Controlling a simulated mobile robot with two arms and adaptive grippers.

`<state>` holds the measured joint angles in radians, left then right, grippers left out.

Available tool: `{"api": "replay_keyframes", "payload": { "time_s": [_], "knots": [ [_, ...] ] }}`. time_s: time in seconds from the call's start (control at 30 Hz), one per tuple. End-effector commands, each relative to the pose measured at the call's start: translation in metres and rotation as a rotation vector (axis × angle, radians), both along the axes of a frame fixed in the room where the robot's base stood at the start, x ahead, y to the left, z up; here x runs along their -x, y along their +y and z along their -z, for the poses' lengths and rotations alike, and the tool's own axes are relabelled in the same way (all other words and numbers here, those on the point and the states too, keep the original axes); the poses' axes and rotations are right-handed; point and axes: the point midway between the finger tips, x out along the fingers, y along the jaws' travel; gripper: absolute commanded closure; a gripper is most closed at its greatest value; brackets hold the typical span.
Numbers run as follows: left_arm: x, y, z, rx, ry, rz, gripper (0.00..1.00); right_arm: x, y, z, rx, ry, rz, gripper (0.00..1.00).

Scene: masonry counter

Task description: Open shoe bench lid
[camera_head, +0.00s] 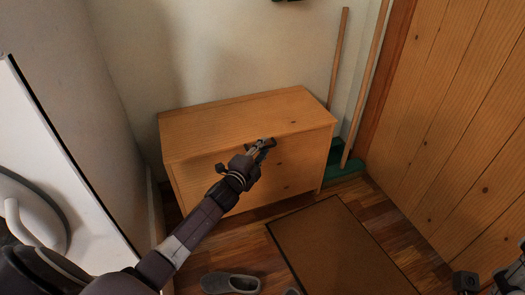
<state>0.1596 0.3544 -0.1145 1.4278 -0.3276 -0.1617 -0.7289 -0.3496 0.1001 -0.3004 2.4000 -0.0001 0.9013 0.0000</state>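The shoe bench (296,165) is a light wooden box against the back wall. Its lid (235,112) lies flat and looks shut. My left arm reaches across from the lower left, and my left gripper (262,147) is at the lid's front edge, near the middle. Its fingers are small and dark here, and I cannot tell whether they are apart or touch the lid. Part of the bench front is hidden behind my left arm. A bit of my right arm shows at the lower right corner; its fingertips cannot be made out.
A brown mat (335,245) lies on the wooden floor before the bench. A grey shoe (230,283) lies at the bottom. Two wooden poles (338,60) lean right of the bench by a green broom head (347,170). A plank door (450,120) stands right, a white appliance (60,190) left.

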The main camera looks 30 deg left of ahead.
Motion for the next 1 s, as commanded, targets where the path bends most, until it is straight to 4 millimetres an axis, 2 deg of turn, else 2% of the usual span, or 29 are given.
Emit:
{"api": "replay_keyframes", "payload": {
  "time_s": [0.23, 0.47, 1.0],
  "knots": [
    [-0.0006, 0.0002, -0.0002, 0.000, 0.000, 0.000, 0.75, -0.0003, 0.0001, 0.0001, 0.000, 0.001, 0.000, 0.60],
    [-0.0005, 0.0002, -0.0001, 0.000, 0.000, 0.000, 1.00, -0.0003, 0.0002, 0.0002, 0.001, 0.002, 0.000, 0.60],
    [-0.0003, 0.0000, -0.0012, 0.002, 0.002, 0.000, 1.00, -0.0004, 0.0001, -0.0015, 0.001, 0.002, 0.000, 0.60]
  ]
}}
